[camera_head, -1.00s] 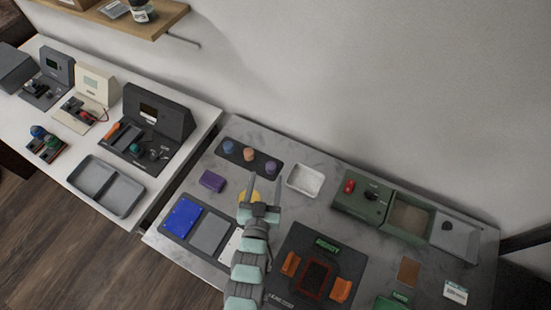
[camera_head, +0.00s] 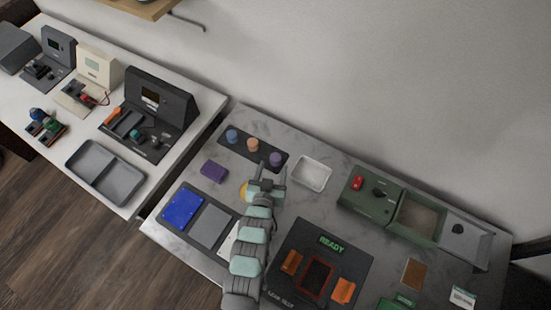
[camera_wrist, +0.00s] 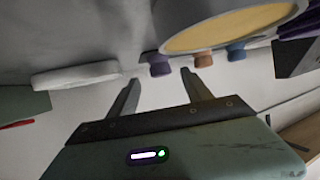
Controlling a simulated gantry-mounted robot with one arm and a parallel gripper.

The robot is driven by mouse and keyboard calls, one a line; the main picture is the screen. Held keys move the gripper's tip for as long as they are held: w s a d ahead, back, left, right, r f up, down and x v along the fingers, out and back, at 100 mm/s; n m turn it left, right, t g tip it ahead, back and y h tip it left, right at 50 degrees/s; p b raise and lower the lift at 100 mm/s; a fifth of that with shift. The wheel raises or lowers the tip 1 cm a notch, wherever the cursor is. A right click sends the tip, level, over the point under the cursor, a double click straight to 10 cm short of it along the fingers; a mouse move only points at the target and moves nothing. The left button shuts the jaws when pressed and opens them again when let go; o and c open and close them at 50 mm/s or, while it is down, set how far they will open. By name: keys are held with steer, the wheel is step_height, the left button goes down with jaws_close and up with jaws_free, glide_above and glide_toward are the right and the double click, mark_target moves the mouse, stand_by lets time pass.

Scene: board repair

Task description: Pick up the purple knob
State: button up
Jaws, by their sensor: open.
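The purple knob (camera_head: 275,160) stands at the right end of a dark strip (camera_head: 241,155) on the grey table, beside an orange knob (camera_head: 252,145) and a blue knob (camera_head: 232,136). My gripper (camera_head: 271,170) is open and empty, with its fingertips close in front of the purple knob in the head view. In the wrist view the purple knob (camera_wrist: 159,66) shows beyond and between the fingertips of my gripper (camera_wrist: 160,79). The orange knob (camera_wrist: 203,60) and blue knob (camera_wrist: 236,53) are to its right. I cannot tell the exact gap.
A white dish (camera_head: 312,173) stands right of the knobs. A purple block (camera_head: 214,170) lies to the left. A round yellow-faced thing (camera_wrist: 230,27) is large in the wrist view, partly hidden by my arm in the head view. A green machine (camera_head: 368,204) stands further right.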

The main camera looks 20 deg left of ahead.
mark_target(275, 158)
steer(key=x, duration=0.4)
steer(key=shift+w+a+r, duration=0.1)
steer(key=shift+w+r, duration=0.15)
steer(key=shift+w, duration=0.1)
steer(key=shift+s, duration=0.1)
steer(key=shift+c, duration=0.4)
jaws_close()
